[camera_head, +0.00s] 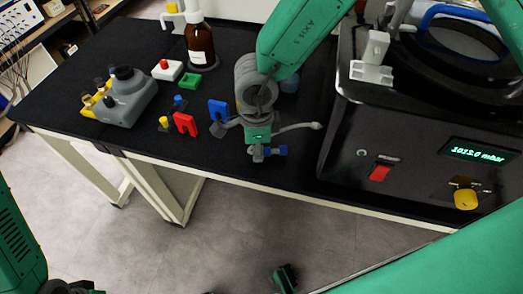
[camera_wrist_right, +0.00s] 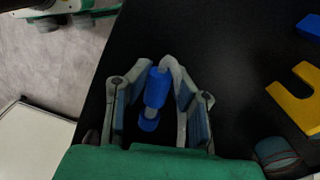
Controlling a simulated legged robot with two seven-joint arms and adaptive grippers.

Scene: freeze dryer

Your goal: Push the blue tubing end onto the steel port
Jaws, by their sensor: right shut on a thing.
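My right gripper (camera_head: 262,148) is low over the front edge of the black bench in the head view. The blue piece also shows in the head view (camera_head: 275,150). I cannot tell whether it is the tubing end. Blue tubing (camera_head: 440,12) loops on top of the black freeze dryer (camera_head: 345,120). A small round fitting (camera_head: 362,153) is on its front panel; I cannot tell whether this is the steel port. My left gripper is not seen.
Blue (camera_head: 218,110) and red (camera_head: 186,124) forked pieces, a green block (camera_head: 190,81), a brown bottle (camera_head: 200,45) and a grey device (camera_head: 122,95) stand left of my right gripper. The dryer has a red switch (camera_head: 380,172) and yellow knob (camera_head: 466,199).

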